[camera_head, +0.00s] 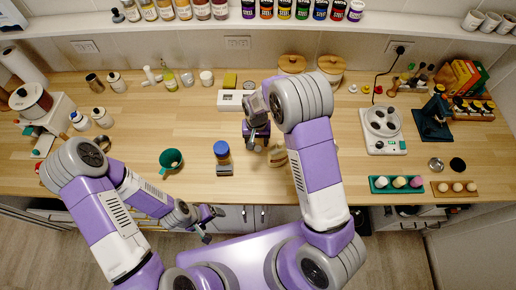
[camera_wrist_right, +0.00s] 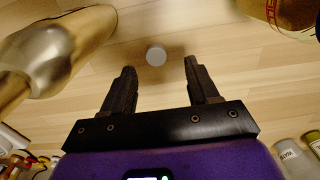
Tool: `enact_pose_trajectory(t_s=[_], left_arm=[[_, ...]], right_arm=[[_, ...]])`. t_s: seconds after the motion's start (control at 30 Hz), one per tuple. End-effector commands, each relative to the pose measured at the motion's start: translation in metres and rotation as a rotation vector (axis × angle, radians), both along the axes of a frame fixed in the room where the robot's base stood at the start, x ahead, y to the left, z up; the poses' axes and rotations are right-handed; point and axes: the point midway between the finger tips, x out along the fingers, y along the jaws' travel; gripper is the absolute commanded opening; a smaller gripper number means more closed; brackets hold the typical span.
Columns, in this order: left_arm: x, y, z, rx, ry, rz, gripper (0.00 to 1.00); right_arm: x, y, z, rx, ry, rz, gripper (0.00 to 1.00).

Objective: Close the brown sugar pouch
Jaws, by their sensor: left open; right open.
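A small tan pouch-like thing (camera_head: 278,156), probably the brown sugar pouch, stands near the front of the counter, partly hidden by my right arm. In the right wrist view a brown-gold shape with a silvery part (camera_wrist_right: 45,62), seemingly the same pouch, fills the upper left; whether its top is open is unclear. My right gripper (camera_head: 256,141) points down just left of the pouch, open and empty; its spread fingers also show in the right wrist view (camera_wrist_right: 160,70). My left gripper (camera_head: 206,224) is open and empty, low in front of the counter edge.
A small round grey cap (camera_wrist_right: 156,54) lies on the counter beyond my right fingertips. A blue-lidded jar (camera_head: 222,149) stands left of my right gripper, and a green funnel (camera_head: 171,158) farther left.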

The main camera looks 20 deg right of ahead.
Motion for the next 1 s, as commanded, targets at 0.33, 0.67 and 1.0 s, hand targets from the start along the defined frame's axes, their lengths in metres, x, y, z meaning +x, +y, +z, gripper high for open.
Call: enact_pose_trajectory(t_s=[0.33,0.67,1.0], left_arm=[[0.0,0.0,0.004,0.0,0.0,0.0,0.85],[0.0,0.0,0.004,0.0,0.0,0.0,0.85],[0.0,0.0,0.004,0.0,0.0,0.0,0.85]], right_arm=[[-0.002,-0.005,-0.041,0.0,0.001,-0.001,0.59],[-0.002,-0.005,-0.041,0.0,0.001,-0.001,0.59],[-0.002,-0.005,-0.041,0.0,0.001,-0.001,0.07]])
